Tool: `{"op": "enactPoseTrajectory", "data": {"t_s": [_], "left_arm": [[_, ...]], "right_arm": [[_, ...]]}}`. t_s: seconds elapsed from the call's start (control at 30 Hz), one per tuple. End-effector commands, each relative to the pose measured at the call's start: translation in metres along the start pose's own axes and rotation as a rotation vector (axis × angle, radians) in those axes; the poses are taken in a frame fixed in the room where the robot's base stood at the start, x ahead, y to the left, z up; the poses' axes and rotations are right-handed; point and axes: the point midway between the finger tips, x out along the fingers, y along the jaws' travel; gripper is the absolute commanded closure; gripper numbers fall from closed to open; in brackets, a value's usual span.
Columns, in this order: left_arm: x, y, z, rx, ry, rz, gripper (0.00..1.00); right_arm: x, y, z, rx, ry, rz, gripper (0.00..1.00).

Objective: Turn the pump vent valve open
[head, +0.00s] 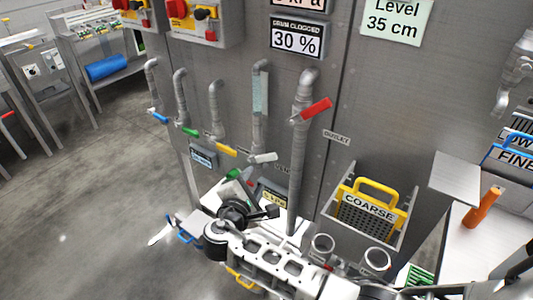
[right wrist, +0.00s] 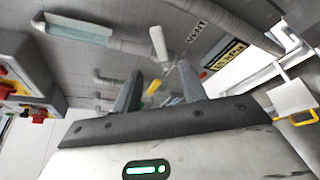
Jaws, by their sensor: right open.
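The valve with the white lever (head: 263,157) is on a grey vertical pipe on the steel panel. A small label partly reading "VENT" (right wrist: 197,32) is beside this white lever (right wrist: 158,43) in the right wrist view. The lever points sideways to the right in the head view. My right gripper (head: 248,186) is below the levers, partly hidden by its own wrist. In the right wrist view its two fingers (right wrist: 158,85) are apart and empty. The white lever lies beyond the fingertips, not touched. My left gripper is not in view.
Neighbouring levers are yellow (head: 226,150), green (head: 190,132), blue (head: 159,118) and red (head: 316,109); the red one is on a thicker pipe. The yellow lever (right wrist: 152,88) shows between my fingers. A yellow-handled COARSE basket (head: 370,207) sits at right.

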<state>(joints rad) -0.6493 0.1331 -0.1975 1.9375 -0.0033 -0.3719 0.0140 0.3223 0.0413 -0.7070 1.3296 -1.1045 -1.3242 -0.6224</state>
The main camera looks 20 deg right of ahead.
Motion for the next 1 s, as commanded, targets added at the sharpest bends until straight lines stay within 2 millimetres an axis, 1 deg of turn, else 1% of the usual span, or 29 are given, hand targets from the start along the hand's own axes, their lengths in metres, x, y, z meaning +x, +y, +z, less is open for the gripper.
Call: {"op": "enactPoseTrajectory", "data": {"t_s": [0.03, 0.13, 0.17, 0.3, 0.5, 0.6, 0.7, 0.87, 1.0], "left_arm": [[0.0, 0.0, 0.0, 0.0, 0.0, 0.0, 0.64], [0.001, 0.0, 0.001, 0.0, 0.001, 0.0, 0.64], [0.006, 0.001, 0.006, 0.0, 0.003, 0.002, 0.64], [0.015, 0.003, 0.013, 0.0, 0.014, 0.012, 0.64], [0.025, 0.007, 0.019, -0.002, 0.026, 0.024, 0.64], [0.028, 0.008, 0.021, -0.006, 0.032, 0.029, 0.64], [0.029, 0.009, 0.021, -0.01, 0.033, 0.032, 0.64], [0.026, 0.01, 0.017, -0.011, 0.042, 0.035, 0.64], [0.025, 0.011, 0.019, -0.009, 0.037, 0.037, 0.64]], "right_arm": [[0.011, 0.001, 0.001, -0.002, -0.005, 0.002, 0.58], [0.034, 0.001, 0.001, -0.001, -0.006, 0.001, 0.58], [0.042, -0.004, -0.002, 0.0, -0.006, 0.002, 0.58], [0.073, -0.005, -0.003, 0.001, -0.005, 0.002, 0.58], [0.11, -0.004, -0.002, 0.002, -0.004, 0.001, 0.58], [0.123, -0.003, -0.002, 0.001, -0.003, 0.002, 0.58], [0.131, -0.002, -0.001, 0.0, -0.003, 0.001, 0.58], [0.135, 0.001, 0.001, 0.0, -0.002, 0.001, 0.58], [0.135, 0.001, 0.001, 0.0, -0.002, 0.001, 0.58]]}}
